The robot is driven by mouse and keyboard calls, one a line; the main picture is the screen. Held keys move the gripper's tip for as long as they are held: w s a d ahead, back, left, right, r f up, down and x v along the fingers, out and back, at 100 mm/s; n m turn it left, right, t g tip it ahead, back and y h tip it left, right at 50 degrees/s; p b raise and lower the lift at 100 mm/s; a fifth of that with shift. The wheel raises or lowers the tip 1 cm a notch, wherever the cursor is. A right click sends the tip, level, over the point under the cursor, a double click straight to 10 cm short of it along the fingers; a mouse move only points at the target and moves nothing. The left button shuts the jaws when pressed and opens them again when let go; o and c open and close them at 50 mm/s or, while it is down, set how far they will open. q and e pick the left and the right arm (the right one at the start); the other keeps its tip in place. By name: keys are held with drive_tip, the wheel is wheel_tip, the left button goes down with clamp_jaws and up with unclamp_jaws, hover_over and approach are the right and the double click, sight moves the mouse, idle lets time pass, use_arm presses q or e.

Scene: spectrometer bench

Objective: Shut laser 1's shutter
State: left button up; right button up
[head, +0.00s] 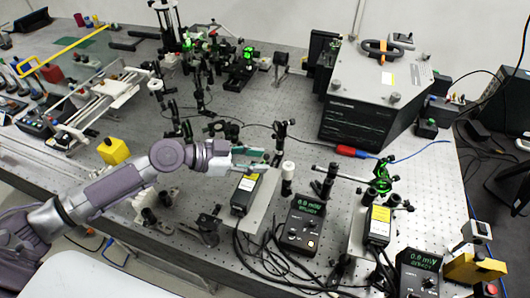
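Two black laser heads with white-and-yellow labels sit on the optical table. One laser (243,197) is at the middle front and the other laser (378,226) is further right; I cannot read which is laser 1. Beside each stands a dark meter box with a lit green display, the left meter box (302,222) and the right meter box (418,272). My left gripper (256,166) reaches in from the left to the far end of the middle laser. Its fingers are small here, and contact or a shutter there cannot be made out. My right gripper is not in view.
Posts and mounts (205,75) crowd the table behind my gripper. A large grey instrument (375,95) stands at the back right. A yellow block (113,150) lies near my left arm. Black cables (270,262) run over the front edge. Bare perforated tabletop (265,100) shows in the middle.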

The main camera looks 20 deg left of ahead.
use_arm(q)
drive_tip(key=shift+p+x, duration=0.3)
drive_tip(key=shift+x, duration=0.8)
drive_tip(key=shift+w+d, duration=0.15)
drive_tip(key=shift+d, duration=0.05)
drive_tip(key=shift+f, duration=0.15)
drive_tip(key=c, duration=0.6)
clamp_jaws()
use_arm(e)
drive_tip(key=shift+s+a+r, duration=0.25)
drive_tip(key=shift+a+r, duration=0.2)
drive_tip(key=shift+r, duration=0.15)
use_arm(q)
drive_tip(key=shift+w, duration=0.1)
